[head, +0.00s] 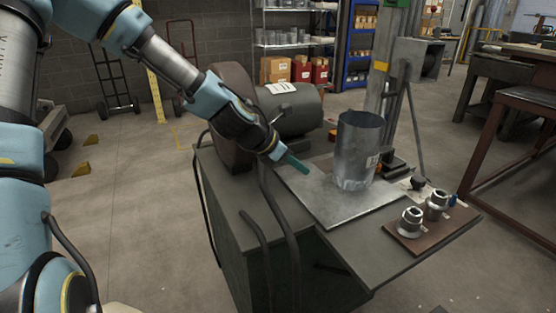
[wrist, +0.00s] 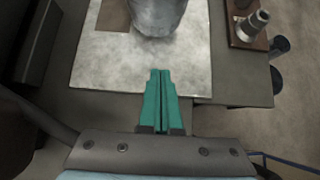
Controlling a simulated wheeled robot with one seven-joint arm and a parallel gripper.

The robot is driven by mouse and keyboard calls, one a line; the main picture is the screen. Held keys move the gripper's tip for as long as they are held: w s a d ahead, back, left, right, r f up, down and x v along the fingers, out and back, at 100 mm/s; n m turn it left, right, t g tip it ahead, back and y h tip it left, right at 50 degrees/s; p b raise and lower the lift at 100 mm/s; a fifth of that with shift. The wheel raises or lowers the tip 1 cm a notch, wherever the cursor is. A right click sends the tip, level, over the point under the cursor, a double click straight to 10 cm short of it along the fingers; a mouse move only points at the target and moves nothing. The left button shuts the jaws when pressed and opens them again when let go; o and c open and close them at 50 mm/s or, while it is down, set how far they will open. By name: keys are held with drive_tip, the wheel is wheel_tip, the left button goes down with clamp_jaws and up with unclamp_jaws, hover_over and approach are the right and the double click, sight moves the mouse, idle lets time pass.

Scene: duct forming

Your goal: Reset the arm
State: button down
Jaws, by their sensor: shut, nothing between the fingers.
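My gripper (head: 298,166) has teal fingers and hangs above the near left edge of a flat metal sheet on the machine's table. In the wrist view my gripper (wrist: 160,75) has its two fingers together with nothing between them. A grey metal duct cylinder (head: 360,148) stands upright on the metal sheet (head: 338,210), to the right of my gripper and apart from it. In the wrist view the cylinder (wrist: 157,15) is at the top, cut off by the frame edge.
A brown board (head: 425,236) with two metal fittings (head: 410,222) sits at the table's right end. A large dark drum-shaped motor housing (head: 290,108) stands behind my gripper. Curved black hoses (head: 278,220) rise near my forearm. Open floor (head: 130,220) lies left of the machine.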

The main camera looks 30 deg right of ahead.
drive_tip(key=w+a+f+m+y, duration=0.1)
drive_tip(key=a+m, duration=0.1)
drive_tip(key=a, duration=0.2)
drive_tip(key=w+a+f+m+y, duration=0.1)
drive_tip(key=a+m, duration=0.1)
drive_tip(key=a, duration=0.1)
drive_tip(key=w+a+f+m+t+y, duration=0.1)
drive_tip(key=w+a, duration=0.1)
drive_tip(key=a, duration=0.2)
drive_tip(key=shift+w+a+m, duration=0.1)
drive_tip(key=shift+a+m, duration=0.25)
drive_tip(key=shift+m, duration=0.05)
drive_tip(key=a+r+m+y, duration=0.2)
drive_tip(key=a+m, duration=0.2)
drive_tip(key=a, duration=0.6)
drive_tip(key=a+r+m+y, duration=0.2)
drive_tip(key=a+m, duration=0.2)
drive_tip(key=a, duration=0.6)
drive_tip(key=a+r+m+t+y, duration=0.1)
drive_tip(key=a+r+m, duration=0.2)
drive_tip(key=a, duration=0.8)
drive_tip(key=shift+s+m+y+p, duration=0.3)
drive_tip(key=shift+s+m+y, duration=0.15)
drive_tip(key=shift+m, duration=0.35)
drive_tip(key=shift+a, duration=0.1)
